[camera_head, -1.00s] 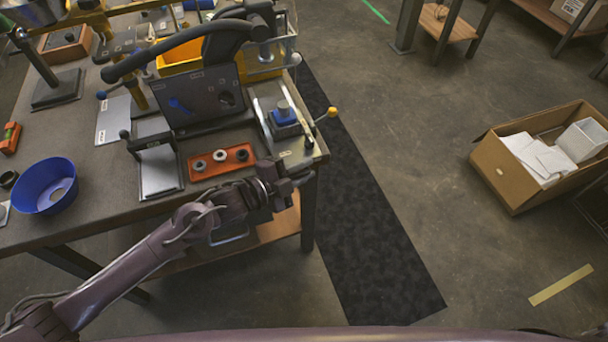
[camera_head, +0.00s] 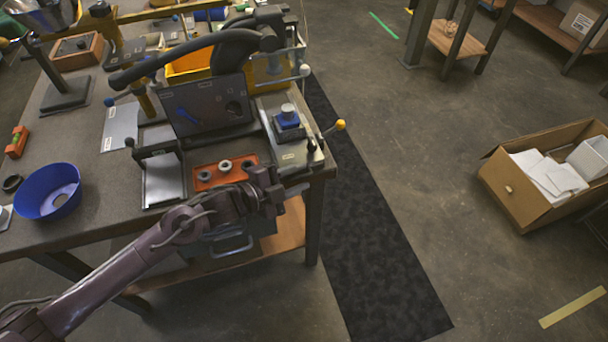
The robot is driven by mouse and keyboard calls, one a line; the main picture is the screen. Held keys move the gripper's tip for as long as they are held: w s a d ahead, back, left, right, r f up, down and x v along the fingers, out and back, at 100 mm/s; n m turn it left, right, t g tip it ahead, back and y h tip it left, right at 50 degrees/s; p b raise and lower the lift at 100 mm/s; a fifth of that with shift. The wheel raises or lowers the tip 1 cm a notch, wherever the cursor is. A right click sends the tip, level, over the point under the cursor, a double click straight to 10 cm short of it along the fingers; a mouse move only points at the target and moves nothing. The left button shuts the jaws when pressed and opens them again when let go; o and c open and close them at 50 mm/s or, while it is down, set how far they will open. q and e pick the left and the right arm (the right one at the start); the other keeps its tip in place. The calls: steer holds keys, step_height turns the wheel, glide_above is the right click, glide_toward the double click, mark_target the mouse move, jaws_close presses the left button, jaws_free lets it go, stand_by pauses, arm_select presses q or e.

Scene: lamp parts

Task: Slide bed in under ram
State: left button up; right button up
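The likely bed is a pale metal plate (camera_head: 287,157) at the right end of the workbench, with a blue block (camera_head: 289,120) topped by a light cylinder on it. A black and yellow press-like frame with a clear-sided part (camera_head: 272,66) stands behind it. I cannot make out the ram for certain. My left gripper (camera_head: 272,188) is just in front of the plate, over the bench's front edge, apart from the blue block. Its fingers are too small and dark to show whether they are open. My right gripper is not in view.
An orange tray (camera_head: 224,172) with several round parts lies left of the plate. A dark upright panel (camera_head: 208,106) stands behind it. A yellow-knobbed lever (camera_head: 340,125) juts out right. A blue bowl (camera_head: 48,191) is at left.

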arm_select(q)
steer(key=v, duration=0.5)
steer(key=shift+s+a+b, duration=0.15)
steer(key=shift+a+b, duration=0.1)
steer(key=shift+b, duration=0.05)
